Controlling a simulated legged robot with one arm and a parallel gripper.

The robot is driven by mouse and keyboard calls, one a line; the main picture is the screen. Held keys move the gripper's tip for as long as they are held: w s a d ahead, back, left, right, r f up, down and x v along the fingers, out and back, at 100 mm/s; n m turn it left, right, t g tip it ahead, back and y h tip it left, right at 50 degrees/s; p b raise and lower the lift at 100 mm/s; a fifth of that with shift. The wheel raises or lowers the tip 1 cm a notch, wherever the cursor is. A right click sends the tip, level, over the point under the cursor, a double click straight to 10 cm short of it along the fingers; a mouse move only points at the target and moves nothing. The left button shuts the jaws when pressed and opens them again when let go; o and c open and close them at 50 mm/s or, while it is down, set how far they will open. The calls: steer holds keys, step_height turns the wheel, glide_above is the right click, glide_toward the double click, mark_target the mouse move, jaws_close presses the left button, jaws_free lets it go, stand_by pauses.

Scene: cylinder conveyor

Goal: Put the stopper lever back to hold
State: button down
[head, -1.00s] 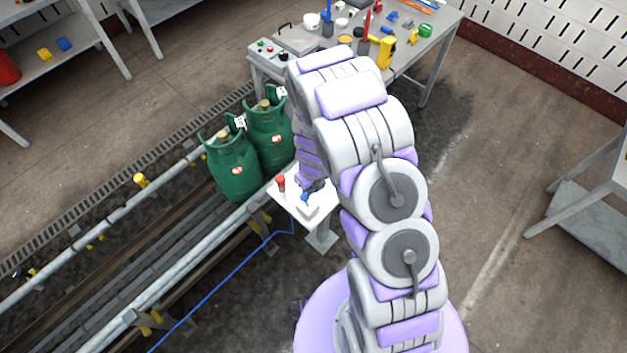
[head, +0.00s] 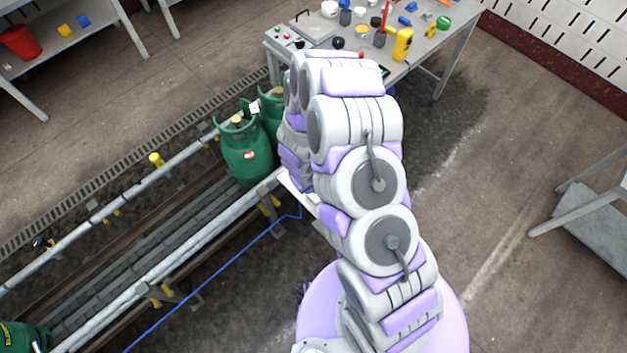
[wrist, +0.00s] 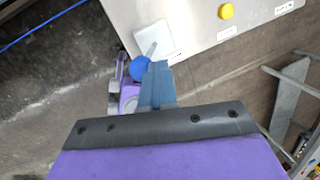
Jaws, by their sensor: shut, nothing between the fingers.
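The stopper lever has a blue ball knob (wrist: 140,68) on a short metal rod (wrist: 150,48), standing on a white base plate (wrist: 153,37) in the wrist view. The plate is fixed on a pale control panel (wrist: 188,12). My gripper (wrist: 160,68) is shut and empty, with its blue fingers just right of the knob. I cannot tell whether they touch it. In the head view my arm hides the gripper and the lever; only a sliver of the panel (head: 296,192) shows.
Two green gas cylinders (head: 246,155) (head: 272,105) stand on the conveyor (head: 165,222) close to my arm. Another cylinder (head: 20,338) shows at the lower left. A yellow button (wrist: 226,11) sits on the panel.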

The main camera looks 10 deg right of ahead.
steer(key=shift+s+a+f, duration=0.1)
steer(key=shift+s+a, duration=0.05)
stand_by(0.4)
step_height(320, 180, up, 12)
steer(key=p, duration=0.3)
steer(key=shift+s+d, duration=0.25)
steer(key=shift+s, duration=0.05)
steer(key=shift+d+f, duration=0.1)
steer(key=shift+d, duration=0.05)
stand_by(0.4)
